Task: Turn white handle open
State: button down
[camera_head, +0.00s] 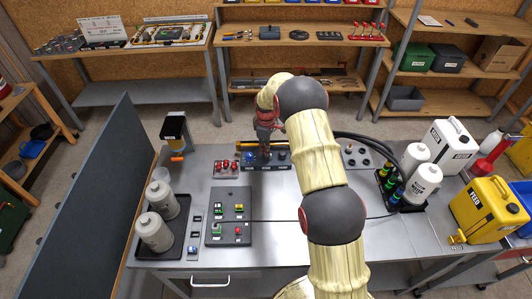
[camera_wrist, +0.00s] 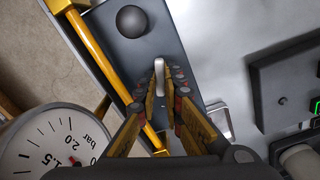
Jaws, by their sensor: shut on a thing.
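The white handle (camera_wrist: 160,75) is a short, narrow lever on a dark panel (camera_wrist: 174,28) in the wrist view. Its far end shows just beyond my fingertips; the rest is hidden between them. My gripper (camera_wrist: 161,92) is shut on the handle, with one finger on each side. In the head view my gripper (camera_head: 266,150) reaches down onto the dark panel at the back of the steel table, and the handle is hidden behind it.
A round black knob (camera_wrist: 132,20) sits beside the handle. A yellow bar (camera_wrist: 100,62) runs along the panel, and a pressure gauge (camera_wrist: 50,148) is close by. On the table (camera_head: 275,235) are a button board (camera_head: 229,213), white bottles (camera_head: 422,186) and a yellow can (camera_head: 489,207).

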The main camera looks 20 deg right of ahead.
jog(key=shift+n+b, duration=0.45)
jog(key=shift+n, duration=1.75)
jog(key=shift+r, duration=0.1)
jog(key=c, duration=1.9)
grip_release()
notch_tip(320, 180, up, 12)
jog(key=shift+f, duration=0.1)
